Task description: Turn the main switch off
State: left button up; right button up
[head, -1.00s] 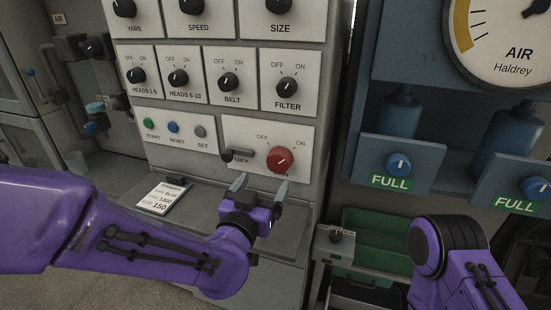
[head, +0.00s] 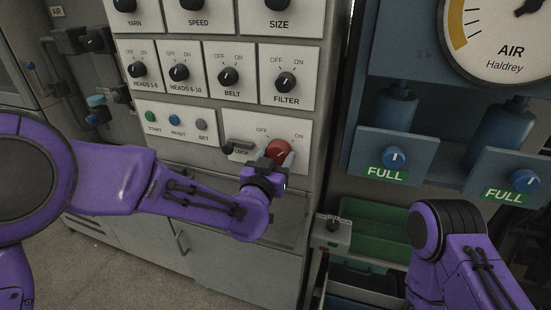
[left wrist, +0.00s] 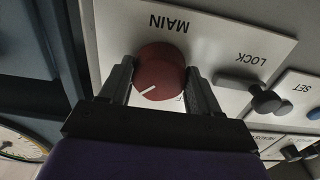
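The main switch is a round red knob (head: 278,149) with a white pointer line, on a white plate. The line points up and right, toward ON. In the left wrist view the knob (left wrist: 160,72) sits between my two fingers, its line toward the lower left of that inverted picture. My left gripper (left wrist: 160,85) is open around the knob, one finger on each side, with little space; firm contact does not show. In the head view my left gripper (head: 272,163) covers the knob's lower part. My right arm shows at lower right, its gripper out of view.
A dark lock lever (head: 238,146) is close left of the knob; it also shows in the left wrist view (left wrist: 255,92). Start, reset and set buttons (head: 175,120) are farther left. Black selector knobs (head: 229,77) fill the panel above. A green bin (head: 375,240) stands lower right.

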pick_arm(q)
jog(key=n+b, duration=0.1)
jog(key=n, duration=0.3)
jog(key=shift+f+n, duration=0.1)
jog(key=shift+n, duration=0.3)
jog(key=n+b, duration=0.2)
jog(key=n, duration=0.2)
jog(key=shift+n, duration=0.3)
jog(key=n+b, duration=0.2)
jog(key=n, duration=0.3)
jog(key=shift+d, duration=0.1)
jog(key=shift+n+b, duration=0.8)
jog(key=shift+n, duration=0.9)
jog(key=shift+r, duration=0.2)
jog(key=o, duration=1)
jog(key=shift+o, duration=0.2)
